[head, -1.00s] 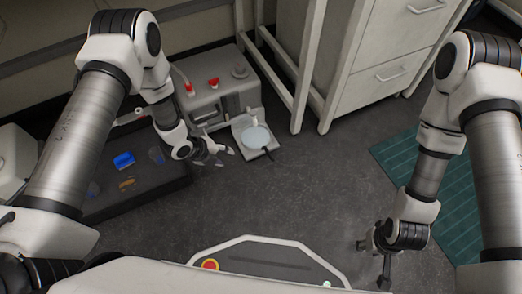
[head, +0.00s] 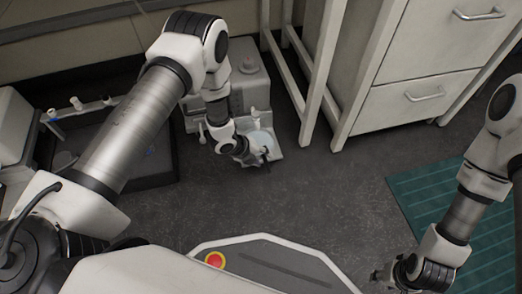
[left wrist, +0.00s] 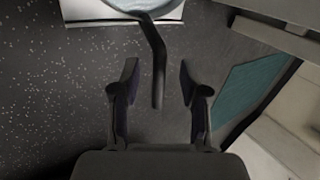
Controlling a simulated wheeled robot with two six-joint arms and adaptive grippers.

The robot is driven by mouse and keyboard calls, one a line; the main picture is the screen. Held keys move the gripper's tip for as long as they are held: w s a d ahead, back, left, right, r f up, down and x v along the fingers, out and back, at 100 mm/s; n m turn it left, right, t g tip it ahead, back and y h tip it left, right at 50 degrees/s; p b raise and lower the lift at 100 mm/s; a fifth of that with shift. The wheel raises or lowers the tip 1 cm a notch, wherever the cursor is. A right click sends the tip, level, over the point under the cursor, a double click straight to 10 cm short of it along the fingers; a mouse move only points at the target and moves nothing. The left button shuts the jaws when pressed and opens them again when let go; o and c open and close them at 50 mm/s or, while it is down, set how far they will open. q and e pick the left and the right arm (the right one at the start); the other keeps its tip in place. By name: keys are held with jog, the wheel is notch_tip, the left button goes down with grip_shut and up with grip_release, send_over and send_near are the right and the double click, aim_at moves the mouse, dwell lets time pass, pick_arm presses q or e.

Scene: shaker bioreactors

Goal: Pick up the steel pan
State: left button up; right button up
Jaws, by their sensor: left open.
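The steel pan (head: 262,141) lies on a pale square plate at the front of a grey machine in the head view. Its round body is partly hidden by my left arm. In the left wrist view the edge of the pan (left wrist: 140,4) is at the top, and its dark handle (left wrist: 157,60) points down between the fingers. My left gripper (left wrist: 158,75) is open, with one finger on each side of the handle and a visible gap to both. In the head view my left gripper (head: 252,161) is beside the handle. My right gripper (head: 384,278) is low at the right, its fingers unclear.
The grey machine (head: 250,88) stands behind the pan, partly hidden by my arm. A dark tray (head: 150,181) is at the left. A white cabinet (head: 405,100) stands right of the pan. A green mat (head: 450,220) lies on the right. The dark floor between is clear.

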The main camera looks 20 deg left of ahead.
aim_at(264, 159)
pick_arm(q)
jog(key=b+x, duration=0.1)
jog(key=x, duration=0.2)
jog(key=shift+s+f, duration=0.1)
jog(key=shift+f, duration=0.1)
jog(key=shift+r, duration=0.2)
grip_shut()
jog(key=shift+r, duration=0.1)
